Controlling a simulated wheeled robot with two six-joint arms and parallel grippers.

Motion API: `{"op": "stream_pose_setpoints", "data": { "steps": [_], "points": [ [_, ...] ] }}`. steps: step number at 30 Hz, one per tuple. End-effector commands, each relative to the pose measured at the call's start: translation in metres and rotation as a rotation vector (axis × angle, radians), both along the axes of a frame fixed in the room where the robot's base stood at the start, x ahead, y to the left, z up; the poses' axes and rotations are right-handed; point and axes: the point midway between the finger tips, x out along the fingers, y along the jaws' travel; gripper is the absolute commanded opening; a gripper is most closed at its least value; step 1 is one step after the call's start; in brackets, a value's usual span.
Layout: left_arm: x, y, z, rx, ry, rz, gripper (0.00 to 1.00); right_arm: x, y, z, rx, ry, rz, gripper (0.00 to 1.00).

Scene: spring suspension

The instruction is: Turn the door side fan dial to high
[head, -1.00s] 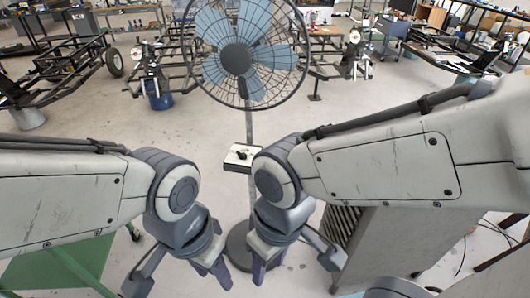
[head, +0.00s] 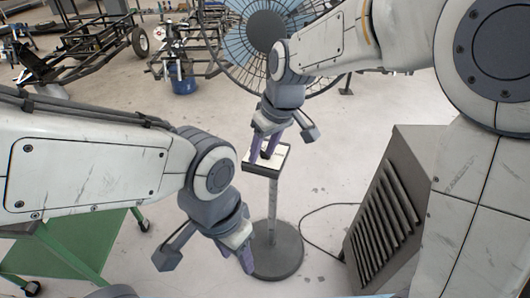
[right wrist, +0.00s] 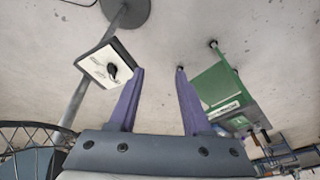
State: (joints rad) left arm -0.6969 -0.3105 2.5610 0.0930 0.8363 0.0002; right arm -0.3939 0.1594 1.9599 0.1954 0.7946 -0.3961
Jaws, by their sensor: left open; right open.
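The fan's control box (head: 281,158) sits on the fan's pole, with a pale face and dark sides. My right gripper (head: 264,155) hangs over it in the head view, fingers pointing down and partly hiding the face. In the right wrist view the box (right wrist: 88,66) lies left of my open fingers (right wrist: 160,70). Its black dial (right wrist: 112,71) is just outside the left finger, not between the fingers; I cannot tell whether they touch. The dial's labels are too small to read. My left gripper (head: 243,257) is open and empty, low and in front of the fan base.
The fan (head: 265,30) stands behind my right arm on a round dark base (head: 275,255). A grey louvered cabinet (head: 385,205) is to the right, with a cable (head: 315,240) on the floor between. A green cart (head: 75,245) is at the lower left.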

Motion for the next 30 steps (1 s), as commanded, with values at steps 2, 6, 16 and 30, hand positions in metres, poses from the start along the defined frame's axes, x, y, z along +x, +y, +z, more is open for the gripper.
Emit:
{"op": "stream_pose_setpoints", "data": {
  "steps": [2,6,16,30],
  "points": [
    [0.000,0.000,-0.032,0.000,0.000,0.000,0.50,0.054,-0.010,-0.034,0.014,-0.043,-0.007,0.49],
    [0.000,0.000,-0.049,-0.001,-0.001,-0.001,0.50,0.115,-0.025,-0.055,0.025,-0.109,0.003,0.49],
    [0.000,0.000,-0.049,-0.001,-0.001,-0.001,0.50,0.149,-0.027,-0.083,0.026,-0.140,0.015,0.49],
    [0.000,0.000,-0.042,-0.001,-0.001,-0.001,0.50,0.171,-0.007,-0.150,0.026,-0.141,0.016,0.49]
  ]
}}
